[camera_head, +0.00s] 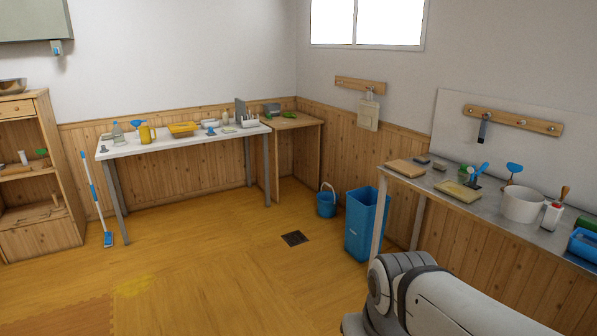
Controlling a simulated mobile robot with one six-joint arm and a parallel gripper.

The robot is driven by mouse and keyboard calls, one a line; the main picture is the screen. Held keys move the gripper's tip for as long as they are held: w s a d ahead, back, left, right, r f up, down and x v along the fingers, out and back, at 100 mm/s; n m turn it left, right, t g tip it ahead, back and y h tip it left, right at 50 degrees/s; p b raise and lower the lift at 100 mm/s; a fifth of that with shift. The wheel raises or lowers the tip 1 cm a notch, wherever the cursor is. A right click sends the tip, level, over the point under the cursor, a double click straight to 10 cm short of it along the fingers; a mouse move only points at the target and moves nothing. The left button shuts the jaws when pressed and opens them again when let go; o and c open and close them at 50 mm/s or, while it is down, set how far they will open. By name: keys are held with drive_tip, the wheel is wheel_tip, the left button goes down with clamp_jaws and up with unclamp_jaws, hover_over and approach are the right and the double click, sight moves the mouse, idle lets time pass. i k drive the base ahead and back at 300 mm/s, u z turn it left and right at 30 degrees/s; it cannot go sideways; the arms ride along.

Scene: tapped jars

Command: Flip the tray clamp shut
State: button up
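I cannot make out the tray clamp for certain at this distance. A yellow tray (184,129) lies on the white table (150,147) at the back left, too small to show whether a clamp is on it. A yellowish flat tray or board (457,191) lies on the metal-topped table at the right, with a small blue item (478,172) standing beside it; I cannot tell what it is. Part of my own arm shows at the lower right. My gripper is out of view.
A tall blue bin (366,224) and a small blue bucket (326,201) stand near the right wall. A white pot (521,203) stands on the right table. A blue-headed mop (97,200) leans by the wooden shelf (38,180). The middle floor is clear around a drain (295,238).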

sight(485, 164)
drive_tip(key=u, duration=0.1)
drive_tip(key=i, duration=1.7)
drive_tip(key=z, duration=0.55)
drive_tip(key=i, duration=1.85)
drive_tip(key=z, duration=0.9)
drive_tip(key=i, duration=0.65)
drive_tip(key=z, duration=0.2)
drive_tip(key=k, duration=0.85)
drive_tip(key=z, duration=0.2)
drive_tip(key=i, duration=0.85)
drive_tip(key=u, duration=0.05)
